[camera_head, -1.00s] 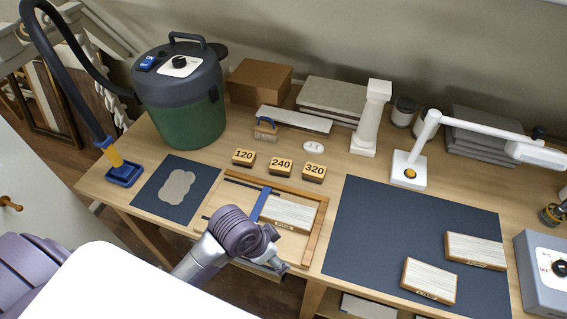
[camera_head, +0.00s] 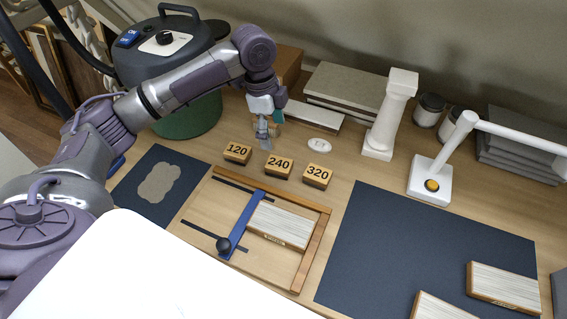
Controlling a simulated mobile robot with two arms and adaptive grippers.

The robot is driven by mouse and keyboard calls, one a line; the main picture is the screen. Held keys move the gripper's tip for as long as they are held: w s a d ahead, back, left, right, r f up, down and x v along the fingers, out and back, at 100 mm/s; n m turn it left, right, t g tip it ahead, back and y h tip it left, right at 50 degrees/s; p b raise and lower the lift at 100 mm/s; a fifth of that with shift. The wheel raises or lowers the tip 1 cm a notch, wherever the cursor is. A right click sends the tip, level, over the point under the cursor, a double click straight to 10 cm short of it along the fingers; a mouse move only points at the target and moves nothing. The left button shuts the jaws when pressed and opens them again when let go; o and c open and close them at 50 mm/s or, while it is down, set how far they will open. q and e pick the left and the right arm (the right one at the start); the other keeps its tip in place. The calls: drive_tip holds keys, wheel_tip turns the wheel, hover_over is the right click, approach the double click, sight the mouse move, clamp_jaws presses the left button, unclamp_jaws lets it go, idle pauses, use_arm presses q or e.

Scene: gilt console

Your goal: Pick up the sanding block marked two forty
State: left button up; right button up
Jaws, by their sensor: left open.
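The sanding block marked 240 (camera_head: 278,168) sits on the wooden table, between the block marked 120 (camera_head: 237,153) and the block marked 320 (camera_head: 317,176). All three are small blocks with dark number markings on top. My left gripper (camera_head: 264,143) is open and points down, just behind and above the gap between the 120 and 240 blocks. It appears apart from the 240 block, and nothing shows between its fingers. My right gripper does not show.
A wooden frame with a blue bar (camera_head: 243,221) lies in front of the blocks. A green vacuum (camera_head: 190,116) stands behind my left arm. A dark mat (camera_head: 400,240) lies at right.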

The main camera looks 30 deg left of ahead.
use_arm(q)
hover_over(279, 163)
drive_tip(key=f, duration=0.6)
drive_tip(key=shift+s+a+f+p, duration=0.2)
drive_tip(key=shift+s+f+p, duration=0.1)
drive_tip(key=shift+f+p, duration=0.1)
drive_tip(key=shift+w+f, duration=0.1)
drive_tip(key=shift+f, duration=0.45)
wheel_tip(279, 163, down, 4)
drive_tip(key=shift+w+d+r+p, duration=0.1)
drive_tip(key=shift+w+r+p, duration=0.1)
drive_tip(key=shift+p, duration=0.45)
drive_tip(key=shift+f, duration=0.45)
drive_tip(key=c, duration=1.2)
drive_tip(key=shift+c, duration=0.3)
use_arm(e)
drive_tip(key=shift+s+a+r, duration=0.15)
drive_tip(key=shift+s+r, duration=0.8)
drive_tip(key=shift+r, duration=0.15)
use_arm(q)
drive_tip(key=shift+r, duration=0.1)
